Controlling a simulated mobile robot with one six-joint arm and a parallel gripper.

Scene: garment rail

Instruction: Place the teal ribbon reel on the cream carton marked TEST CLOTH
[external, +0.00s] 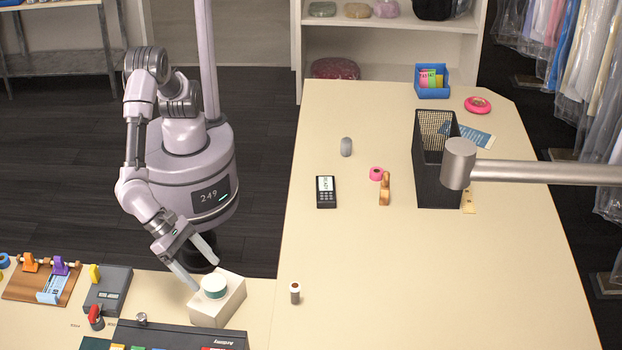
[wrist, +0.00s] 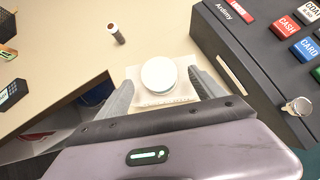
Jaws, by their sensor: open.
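The teal ribbon reel (external: 214,287) lies flat on top of the cream carton (external: 226,308), near the front left corner of the counter. In the wrist view the reel (wrist: 158,74) shows a pale round top, with the carton (wrist: 150,99) around and under it. No marking on the carton can be read. My gripper (external: 207,277) is open, with one finger on each side of the reel. In the wrist view the fingers (wrist: 160,78) are spread apart, with visible gaps to the reel; their exact height against it is hard to tell.
A dark cash register (external: 180,335) stands close to the carton. A card terminal (external: 326,191), a pink tape roll (external: 376,173) and a black mesh basket (external: 430,185) are farther back. The counter's front right is clear.

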